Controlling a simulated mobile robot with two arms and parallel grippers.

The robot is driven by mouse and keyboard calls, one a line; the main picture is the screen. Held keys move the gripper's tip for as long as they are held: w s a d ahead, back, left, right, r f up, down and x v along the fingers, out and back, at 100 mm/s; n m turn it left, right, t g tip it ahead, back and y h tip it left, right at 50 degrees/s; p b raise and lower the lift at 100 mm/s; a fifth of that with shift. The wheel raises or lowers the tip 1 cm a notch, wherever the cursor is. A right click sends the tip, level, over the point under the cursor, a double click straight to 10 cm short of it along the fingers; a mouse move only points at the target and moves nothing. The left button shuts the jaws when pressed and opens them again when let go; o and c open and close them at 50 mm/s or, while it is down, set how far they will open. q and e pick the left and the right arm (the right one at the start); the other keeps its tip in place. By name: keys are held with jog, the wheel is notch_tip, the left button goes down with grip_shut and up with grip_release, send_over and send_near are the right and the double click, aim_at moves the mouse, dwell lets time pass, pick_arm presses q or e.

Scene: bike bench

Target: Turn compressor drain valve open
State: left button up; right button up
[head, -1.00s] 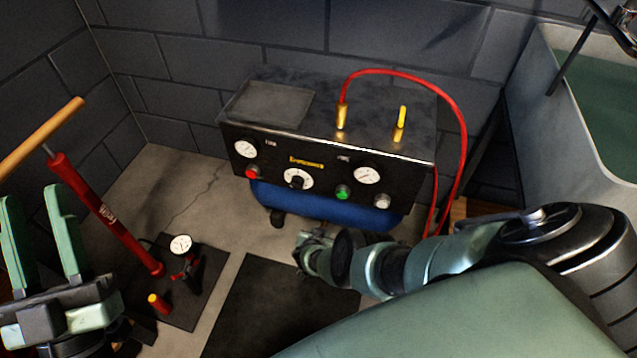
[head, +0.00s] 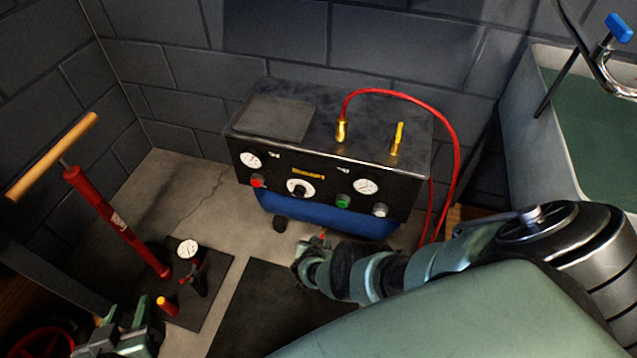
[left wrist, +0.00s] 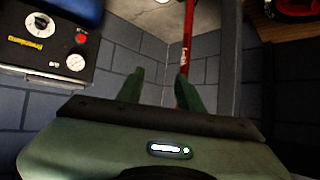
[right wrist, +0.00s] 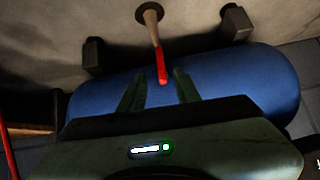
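The compressor (head: 322,180) has a black front panel with gauges and knobs above a blue tank (head: 310,212). In the right wrist view the drain valve, a pale stem with a red lever (right wrist: 161,66), stands out against the blue tank (right wrist: 235,80). My right gripper (right wrist: 158,80) is open, with its fingers apart on either side of the lever's tip; I cannot tell whether either touches it. My left gripper (head: 124,316) is open and empty at the lower left, near the floor pump.
A red floor pump (head: 115,220) with a wooden handle stands on the left, its gauge (head: 187,249) beside it. A red hose (head: 455,140) loops over the compressor's right side. A sink (head: 550,140) is at the right. Dark mat (head: 260,310) covers floor in front.

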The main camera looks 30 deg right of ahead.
pick_arm(q)
jog(key=s+a+f+g+y+p, duration=0.1)
jog(key=s+a+f+g, duration=0.2)
jog(key=s+f+g, duration=0.2)
jog(key=s, duration=0.3)
jog(key=shift+s+f+y+p, duration=0.25)
jog(key=shift+s+y+p, duration=0.05)
jog(key=shift+s, duration=0.05)
jog(key=shift+a+f, duration=0.1)
jog(key=shift+a, duration=0.25)
